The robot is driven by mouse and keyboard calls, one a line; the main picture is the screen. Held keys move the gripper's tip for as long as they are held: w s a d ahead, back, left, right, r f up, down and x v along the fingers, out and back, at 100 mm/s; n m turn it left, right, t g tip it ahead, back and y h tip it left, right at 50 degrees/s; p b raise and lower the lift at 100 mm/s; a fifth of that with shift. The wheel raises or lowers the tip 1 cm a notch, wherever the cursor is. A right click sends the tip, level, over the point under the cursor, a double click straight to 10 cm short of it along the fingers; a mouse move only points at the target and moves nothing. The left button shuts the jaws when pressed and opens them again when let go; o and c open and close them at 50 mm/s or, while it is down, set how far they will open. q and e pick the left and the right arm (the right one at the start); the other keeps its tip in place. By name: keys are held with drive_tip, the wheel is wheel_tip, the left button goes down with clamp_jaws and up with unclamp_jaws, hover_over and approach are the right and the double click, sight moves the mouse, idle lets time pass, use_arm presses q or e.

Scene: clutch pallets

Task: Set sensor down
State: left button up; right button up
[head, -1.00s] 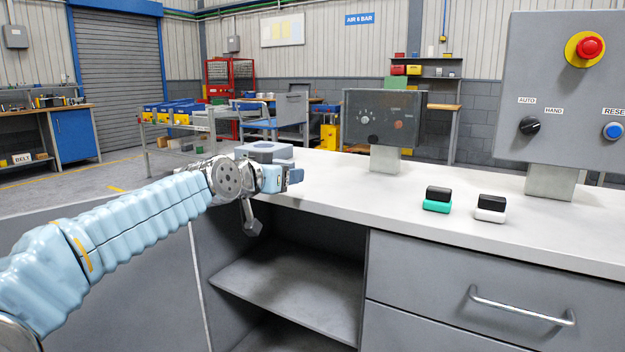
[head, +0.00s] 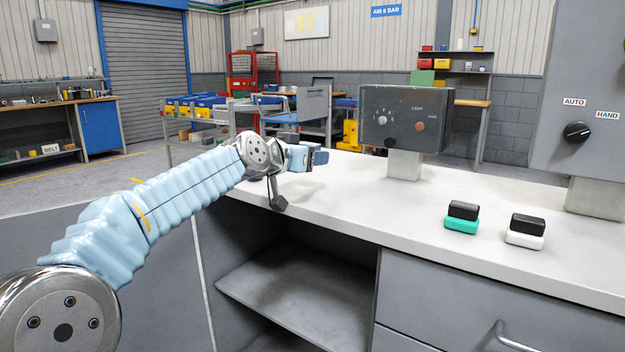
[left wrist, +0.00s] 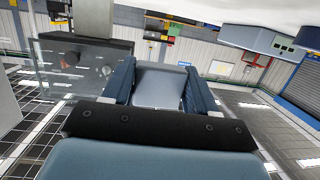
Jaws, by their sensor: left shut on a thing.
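My left gripper (head: 318,158) is over the far left end of the pale counter (head: 345,195) in the head view. In the left wrist view its two dark blue fingers (left wrist: 160,88) stand on either side of a smooth light grey piece (left wrist: 160,85), and the gripper is shut on it. I take this piece to be the sensor, though its markings do not show. In the head view the held piece is mostly hidden by the wrist and fingers. Whether it touches the counter I cannot tell. My right gripper is in neither view.
A grey control box (head: 405,118) stands on the counter right of the gripper. A black-and-green block (head: 462,217) and a black-and-white block (head: 525,230) sit nearer the front. A large panel (head: 590,120) rises at right. The counter between is clear.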

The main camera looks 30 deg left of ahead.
sight(312, 191)
use_arm(q)
drive_tip(key=shift+w+f, duration=0.65)
drive_tip(key=shift+f, duration=0.15)
drive_tip(key=f, duration=0.1)
drive_tip(key=f+b, duration=0.2)
drive_tip(key=f, duration=0.1)
drive_tip(key=shift+w, duration=0.35)
drive_tip(key=shift+r, duration=0.1)
drive_tip(key=shift+f+b, duration=0.6)
drive_tip(key=shift+f, duration=0.1)
drive_tip(key=o, duration=1)
drive_tip(key=shift+o, duration=0.2)
